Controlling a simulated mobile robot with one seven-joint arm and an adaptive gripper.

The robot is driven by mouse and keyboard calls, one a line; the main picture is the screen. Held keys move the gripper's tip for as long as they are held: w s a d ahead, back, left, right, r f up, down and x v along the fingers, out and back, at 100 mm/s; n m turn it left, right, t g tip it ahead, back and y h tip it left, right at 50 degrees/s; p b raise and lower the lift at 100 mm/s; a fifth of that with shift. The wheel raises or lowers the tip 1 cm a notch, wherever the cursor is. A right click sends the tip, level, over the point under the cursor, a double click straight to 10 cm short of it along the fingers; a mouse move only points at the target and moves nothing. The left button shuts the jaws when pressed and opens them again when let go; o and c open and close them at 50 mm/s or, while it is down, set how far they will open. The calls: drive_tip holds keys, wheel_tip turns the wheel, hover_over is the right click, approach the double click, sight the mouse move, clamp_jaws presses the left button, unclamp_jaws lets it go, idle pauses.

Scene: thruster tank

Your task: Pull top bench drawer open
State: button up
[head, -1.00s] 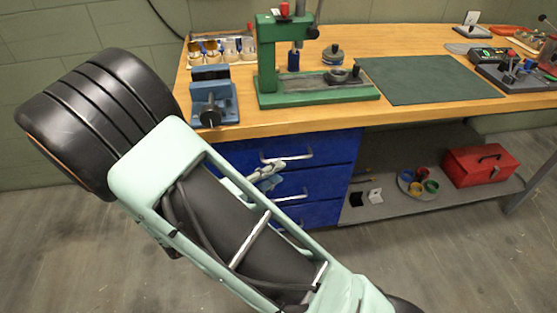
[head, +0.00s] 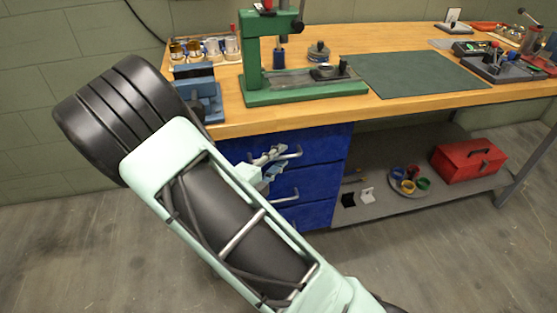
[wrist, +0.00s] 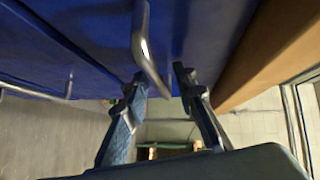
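The top drawer (head: 325,143) of the blue bench cabinet looks closed, its front in line with the drawers below. Its silver bar handle (head: 296,154) is partly hidden behind my gripper (head: 271,156) in the head view. In the wrist view, the handle (wrist: 143,45) runs down between the two fingertips of my gripper (wrist: 160,78). The fingers are apart, one on each side of the handle. I cannot tell whether either finger touches it.
Lower drawers with a second handle (head: 284,198) sit below. The wooden bench top (head: 230,128) overhangs above, with a green press (head: 250,75) and a blue vise (head: 200,92) on it. A red toolbox (head: 468,160) stands on the low shelf at right. The floor in front is clear.

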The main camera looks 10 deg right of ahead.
clamp_jaws()
idle(0.6)
